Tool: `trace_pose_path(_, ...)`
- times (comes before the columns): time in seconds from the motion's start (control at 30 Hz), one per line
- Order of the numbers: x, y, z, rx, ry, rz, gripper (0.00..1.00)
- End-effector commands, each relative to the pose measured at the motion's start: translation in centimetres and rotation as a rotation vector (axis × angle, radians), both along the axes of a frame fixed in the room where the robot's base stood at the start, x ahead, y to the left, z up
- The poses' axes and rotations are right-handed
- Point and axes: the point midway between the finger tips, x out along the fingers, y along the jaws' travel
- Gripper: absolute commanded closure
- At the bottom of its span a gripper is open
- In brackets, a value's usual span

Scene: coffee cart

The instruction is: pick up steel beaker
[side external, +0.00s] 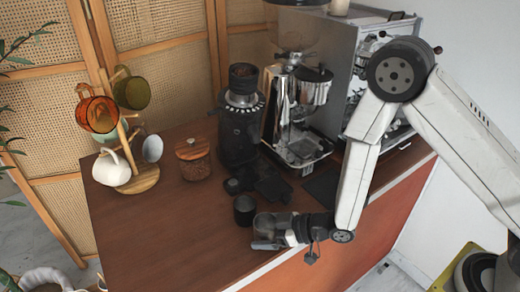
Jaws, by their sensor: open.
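My gripper (266,231) is low over the front edge of the brown counter, its fingers pointing left. It is open. A shiny grey, rounded form that looks like the steel beaker (266,221) shows at the fingers, partly hidden by them. I cannot tell whether the fingers touch it. A small dark cup (244,209) stands upright just beyond and to the left of the fingertips.
Behind the gripper are black tools (270,187), a black grinder (241,125) and an espresso machine (345,75). A lidded jar (193,158) and a mug tree (137,180) with several mugs stand at left. The counter's front left is clear.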

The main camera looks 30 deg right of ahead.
Motion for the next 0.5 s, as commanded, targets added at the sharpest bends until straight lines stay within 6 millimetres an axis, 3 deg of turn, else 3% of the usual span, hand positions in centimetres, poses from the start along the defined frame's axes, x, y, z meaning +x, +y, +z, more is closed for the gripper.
trace_pose_path(0.3, -0.01, -0.03, 0.01, 0.0, 0.0, 0.0, 0.0)
trace_pose_path(0.37, -0.01, -0.03, 0.01, 0.0, 0.0, 0.0, 0.16)
trace_pose_path(0.5, -0.01, -0.02, 0.02, 0.0, 0.0, 0.0, 0.6)
